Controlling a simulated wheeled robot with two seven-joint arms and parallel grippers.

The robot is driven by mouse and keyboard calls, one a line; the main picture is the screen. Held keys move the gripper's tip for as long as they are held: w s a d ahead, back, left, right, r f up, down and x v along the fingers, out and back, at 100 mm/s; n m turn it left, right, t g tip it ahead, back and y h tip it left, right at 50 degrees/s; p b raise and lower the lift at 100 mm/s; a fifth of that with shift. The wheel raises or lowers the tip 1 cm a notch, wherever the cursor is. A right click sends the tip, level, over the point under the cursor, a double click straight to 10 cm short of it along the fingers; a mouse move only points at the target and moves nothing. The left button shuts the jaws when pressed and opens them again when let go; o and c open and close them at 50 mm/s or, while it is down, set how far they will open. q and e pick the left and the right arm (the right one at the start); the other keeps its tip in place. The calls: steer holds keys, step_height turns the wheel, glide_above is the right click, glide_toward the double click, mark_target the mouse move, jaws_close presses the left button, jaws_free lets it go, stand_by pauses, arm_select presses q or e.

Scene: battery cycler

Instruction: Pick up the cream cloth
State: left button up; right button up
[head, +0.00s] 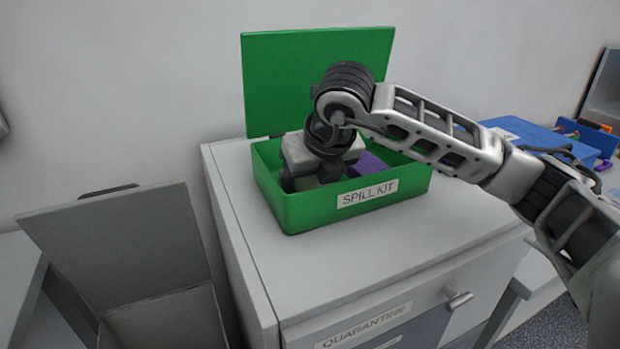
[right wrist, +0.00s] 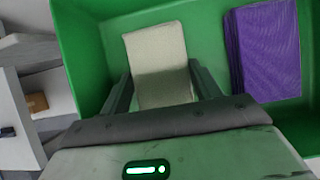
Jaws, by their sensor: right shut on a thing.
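The cream cloth (right wrist: 158,60) lies inside the green spill kit box in the right wrist view, between the two fingers of my right gripper (right wrist: 160,88). The fingers are shut on its near part, one on each side. In the head view my right gripper (head: 318,165) reaches down into the open box (head: 300,212), labelled SPILL KIT, and hides most of the cloth. My left gripper is not in view.
A purple stack (right wrist: 265,50) lies in the box to the right of the cloth. The box's green lid (head: 270,80) stands open behind it. The box sits on a grey cabinet (head: 400,250). An open grey bin (head: 120,240) stands at the left. A blue case (head: 540,138) is at the right.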

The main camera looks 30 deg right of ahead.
mark_target(310, 181)
steer(key=shift+r+p, duration=0.35)
steer(key=shift+r+b, duration=0.3)
steer(key=shift+b, duration=0.15)
steer(key=shift+w+r+b, duration=0.1)
steer(key=shift+r+b, duration=0.25)
steer(key=shift+r, duration=0.6)
steer(key=s+a+r, duration=0.2)
steer(key=s+r, duration=0.8)
steer(key=s, duration=0.4)
steer(key=shift+a, duration=0.25)
steer(key=shift+o, duration=0.5)
